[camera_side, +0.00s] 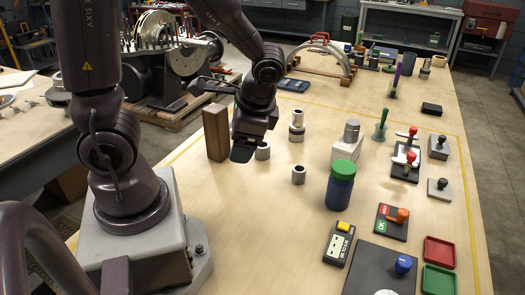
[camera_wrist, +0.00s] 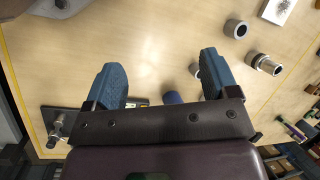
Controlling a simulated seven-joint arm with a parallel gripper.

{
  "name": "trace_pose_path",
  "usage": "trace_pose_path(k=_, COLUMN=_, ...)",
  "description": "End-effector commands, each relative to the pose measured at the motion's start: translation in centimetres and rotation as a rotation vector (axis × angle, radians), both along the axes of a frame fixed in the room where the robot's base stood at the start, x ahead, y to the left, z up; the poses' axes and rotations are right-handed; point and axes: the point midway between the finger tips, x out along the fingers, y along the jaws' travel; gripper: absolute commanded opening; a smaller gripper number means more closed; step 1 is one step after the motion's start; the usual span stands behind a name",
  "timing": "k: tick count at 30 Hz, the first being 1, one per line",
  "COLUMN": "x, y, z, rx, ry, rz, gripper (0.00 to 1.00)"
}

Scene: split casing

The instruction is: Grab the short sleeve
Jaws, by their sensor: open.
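Three grey metal sleeves stand on the table in the side view. One low sleeve (camera_side: 298,174) is in front, another low sleeve (camera_side: 262,150) is close to my gripper, and a taller stepped sleeve (camera_side: 296,125) stands behind. I cannot tell for sure which low one is shorter. My gripper (camera_side: 243,150) hangs left of the sleeves, apart from the front one. In the wrist view its two blue fingers (camera_wrist: 160,80) are spread with no sleeve held between them. That view shows a low sleeve (camera_wrist: 236,28), the stepped sleeve (camera_wrist: 264,63) and another (camera_wrist: 195,70) partly hidden by the right finger.
A wooden block (camera_side: 215,132) stands upright just left of my gripper. A white block with a metal piece (camera_side: 347,148) and a blue jar with a green lid (camera_side: 341,185) stand to the right. A meter (camera_side: 339,243) lies in front.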

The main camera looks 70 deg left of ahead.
Motion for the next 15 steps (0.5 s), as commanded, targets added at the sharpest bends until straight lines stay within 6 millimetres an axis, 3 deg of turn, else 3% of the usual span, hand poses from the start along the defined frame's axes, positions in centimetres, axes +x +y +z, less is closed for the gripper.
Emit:
trace_pose_path(k=1, x=-0.1, y=1.0, z=-1.4, rx=0.053, ry=0.083, rz=-0.047, gripper=0.8)
trace_pose_path(k=8, x=0.3, y=6.0, z=-6.5, rx=0.299, ry=0.408, rz=-0.346, gripper=0.8)
trace_pose_path(k=15, x=2.3, y=10.6, z=-12.3, rx=0.523, ry=0.696, rz=-0.803, gripper=0.8)
